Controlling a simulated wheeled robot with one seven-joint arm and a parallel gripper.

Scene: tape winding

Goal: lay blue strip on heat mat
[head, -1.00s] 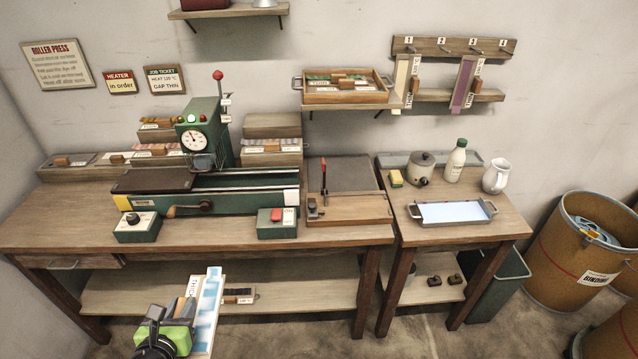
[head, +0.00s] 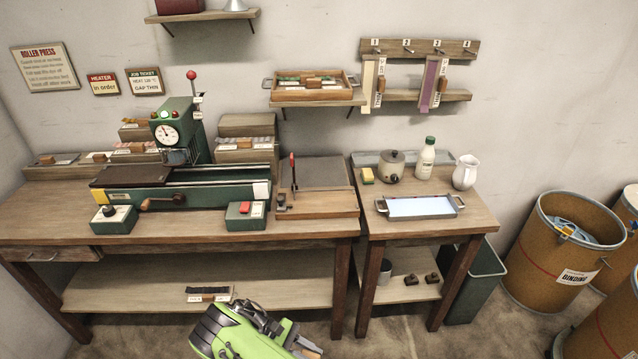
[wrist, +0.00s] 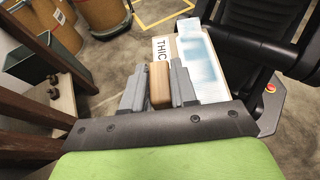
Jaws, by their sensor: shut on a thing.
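My gripper (wrist: 159,84) is shut on the wooden grip block (wrist: 159,86) of a pale strip with light blue patches (wrist: 200,62). Its label begins "THIC". The strip lies alongside the gripper, above the floor and away from the benches. In the head view my gripper (head: 292,336) is low at the bottom edge, in front of the workbench, and the strip is hidden or out of frame. No heat mat is labelled; a dark flat plate (head: 128,176) on the roller press and a grey panel (head: 328,173) by the red-handled lever are both bare.
The roller press (head: 180,193) stands on the long bench (head: 40,225). A side table (head: 425,227) carries a tray (head: 420,207), pot, bottle and jug. Drums (head: 560,245) stand at right. In the wrist view, a black chair (wrist: 265,35) is close to the strip.

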